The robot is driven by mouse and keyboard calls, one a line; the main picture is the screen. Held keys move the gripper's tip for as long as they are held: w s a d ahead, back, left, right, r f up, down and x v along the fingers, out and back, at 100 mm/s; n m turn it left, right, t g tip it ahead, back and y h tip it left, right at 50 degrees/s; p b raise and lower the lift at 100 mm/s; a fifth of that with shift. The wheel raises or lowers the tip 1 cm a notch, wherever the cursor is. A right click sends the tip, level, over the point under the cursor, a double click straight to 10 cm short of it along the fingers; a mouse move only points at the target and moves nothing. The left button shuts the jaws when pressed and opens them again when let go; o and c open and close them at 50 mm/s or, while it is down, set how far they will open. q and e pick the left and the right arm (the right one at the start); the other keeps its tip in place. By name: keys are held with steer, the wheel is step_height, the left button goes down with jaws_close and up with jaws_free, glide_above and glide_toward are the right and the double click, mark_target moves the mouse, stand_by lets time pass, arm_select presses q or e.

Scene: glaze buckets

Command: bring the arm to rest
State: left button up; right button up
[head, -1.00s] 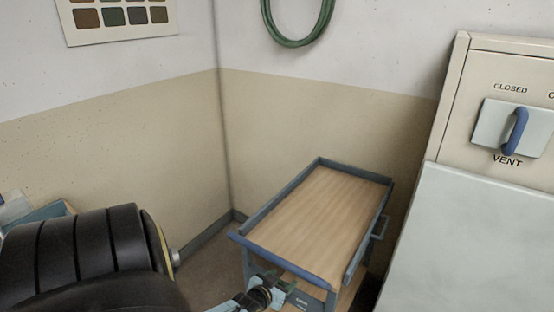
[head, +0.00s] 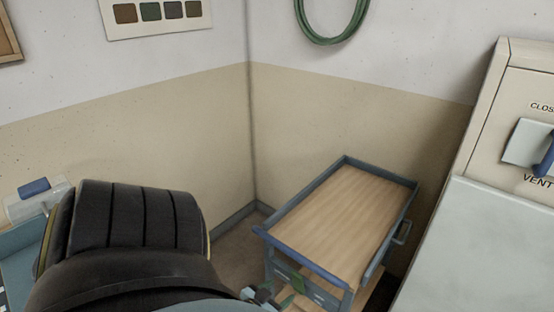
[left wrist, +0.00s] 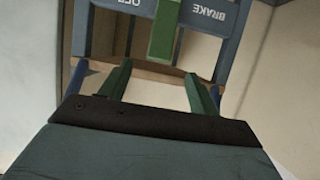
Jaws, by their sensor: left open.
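My left gripper (head: 276,298) is low at the near end of the cart (head: 317,265), partly cut off by the bottom of the head view. In the left wrist view its two green fingers (left wrist: 158,82) are apart with nothing between them. A green lever (left wrist: 163,30) stands on the cart's blue end panel beyond the fingertips, between two labels, one reading BRAKE. The lever looks apart from the fingers. My dark left arm link fills the lower left of the head view. My right gripper is not in view.
The cart's wooden top is bare, with a blue rim. A pale cabinet (head: 490,240) with a blue VENT handle (head: 545,160) stands at the right. A blue-grey surface with a pale, blue-topped container (head: 36,196) is at the far left. Walls meet behind the cart.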

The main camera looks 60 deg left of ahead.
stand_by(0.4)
arm_select(q)
steer(key=s+d+f+m+g+h, duration=0.25)
steer(key=s+d+f, duration=0.25)
steer(key=d+f, duration=0.3)
steer(key=s+d+f+m+g+h, duration=0.1)
steer(key=s+d+f+g+h, duration=0.15)
steer(key=s+d+f, duration=0.5)
steer(key=s+d+f+m+g, duration=0.3)
steer(key=s+d+f+g, duration=0.3)
steer(key=s+f, duration=0.2)
steer(key=shift+s+f+m+b, duration=0.15)
steer(key=shift+s+m+b, duration=0.25)
steer(key=shift+s, duration=0.65)
